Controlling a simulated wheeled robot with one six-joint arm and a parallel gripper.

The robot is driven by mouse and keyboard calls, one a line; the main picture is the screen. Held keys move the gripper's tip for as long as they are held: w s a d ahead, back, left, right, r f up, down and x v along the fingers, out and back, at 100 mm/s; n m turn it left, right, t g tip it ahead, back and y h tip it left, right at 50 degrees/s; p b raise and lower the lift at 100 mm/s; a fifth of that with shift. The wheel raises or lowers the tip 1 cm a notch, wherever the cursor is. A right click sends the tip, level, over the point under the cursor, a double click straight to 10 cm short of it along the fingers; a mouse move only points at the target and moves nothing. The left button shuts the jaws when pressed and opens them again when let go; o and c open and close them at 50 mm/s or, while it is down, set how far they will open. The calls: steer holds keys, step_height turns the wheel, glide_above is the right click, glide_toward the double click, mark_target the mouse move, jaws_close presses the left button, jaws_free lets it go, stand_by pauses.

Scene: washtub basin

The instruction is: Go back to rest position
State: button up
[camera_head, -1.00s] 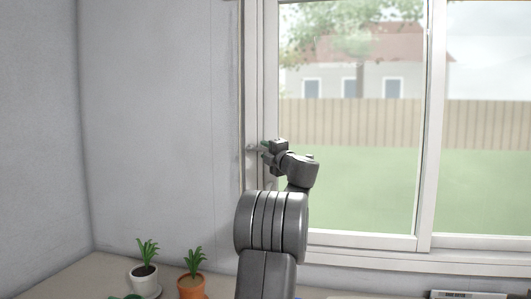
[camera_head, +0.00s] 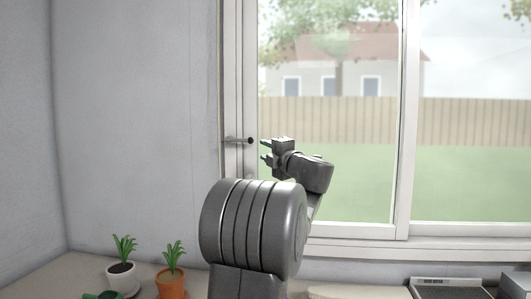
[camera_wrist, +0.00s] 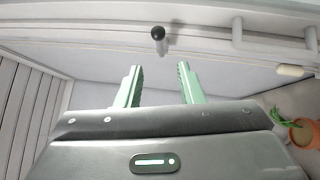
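My gripper (camera_head: 264,150) is in front of the left part of the window in the head view, with its fingers pointing left. In the wrist view my gripper (camera_wrist: 157,84) shows two green fingers spread apart with nothing between them. The window handle (camera_head: 240,140), a dark rod with a round end, sticks out from the left window frame (camera_head: 229,75). A gap separates it from the fingertips. In the wrist view the handle's dark knob (camera_wrist: 157,33) lies beyond the fingers, centred between them.
A white pot plant (camera_head: 121,275) and an orange pot plant (camera_head: 171,282) stand on the counter at lower left. A green object (camera_head: 103,296) lies beside them. A grey-white appliance (camera_head: 446,287) sits at lower right. The window glass (camera_head: 350,170) is close behind my arm.

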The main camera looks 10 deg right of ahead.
mark_target(245, 141)
steer(key=shift+w, duration=0.15)
steer(key=p+x, duration=0.4)
steer(key=x, duration=1)
steer(key=shift+a, duration=0.15)
steer(key=shift+p, duration=0.3)
steer(key=shift+s+r, duration=0.1)
steer(key=shift+s, duration=0.15)
